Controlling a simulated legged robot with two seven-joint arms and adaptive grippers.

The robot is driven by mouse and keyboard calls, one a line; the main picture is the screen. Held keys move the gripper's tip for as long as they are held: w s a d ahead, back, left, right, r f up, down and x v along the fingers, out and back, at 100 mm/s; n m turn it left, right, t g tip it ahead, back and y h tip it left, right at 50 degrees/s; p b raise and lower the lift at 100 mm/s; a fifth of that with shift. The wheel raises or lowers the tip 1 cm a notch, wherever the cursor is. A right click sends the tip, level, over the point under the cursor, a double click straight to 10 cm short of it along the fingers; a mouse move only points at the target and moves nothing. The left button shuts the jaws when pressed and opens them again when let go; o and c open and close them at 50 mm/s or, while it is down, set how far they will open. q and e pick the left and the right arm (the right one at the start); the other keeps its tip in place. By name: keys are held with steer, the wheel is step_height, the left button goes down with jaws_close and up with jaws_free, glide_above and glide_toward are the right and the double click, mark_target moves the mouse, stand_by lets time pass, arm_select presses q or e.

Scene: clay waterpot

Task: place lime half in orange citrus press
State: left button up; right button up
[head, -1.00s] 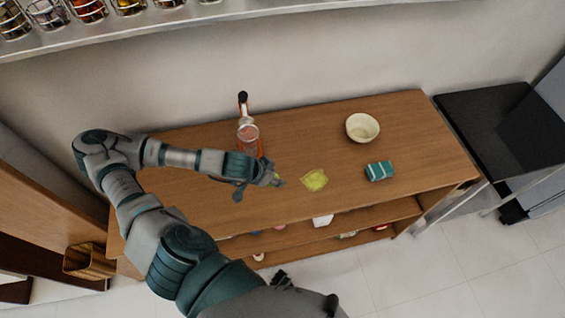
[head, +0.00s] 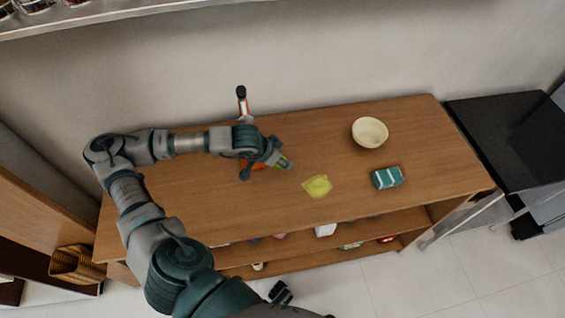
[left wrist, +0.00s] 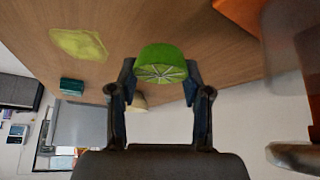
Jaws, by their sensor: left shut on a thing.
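The lime half (left wrist: 160,65) is held between the two fingers of my left gripper (left wrist: 160,85) in the left wrist view, its cut face toward the camera. In the head view my left gripper (head: 282,160) is above the wooden table, with a bit of green at its tips. An orange thing with a black-tipped upright part (head: 243,103), probably the citrus press, stands behind my left forearm, which hides its middle. Its orange part also shows at the top right of the left wrist view (left wrist: 240,14). A dark shape at the bottom of the head view may be my right gripper (head: 281,292); its jaws are unclear.
A yellow-green cloth-like piece (head: 318,186) lies flat on the wooden table (head: 220,205). A teal box (head: 387,178) and a cream bowl (head: 369,132) stand to the right. Shelves with small items lie below. The table's right end is clear.

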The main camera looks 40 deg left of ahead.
arm_select(q)
steer(key=shift+w+a, duration=0.2)
steer(key=shift+w, duration=0.15)
steer(key=shift+f, duration=0.2)
step_height(320, 180, down, 3)
steer(key=shift+a+f, duration=0.15)
steer(key=o, duration=0.9)
steer(key=shift+o, duration=0.2)
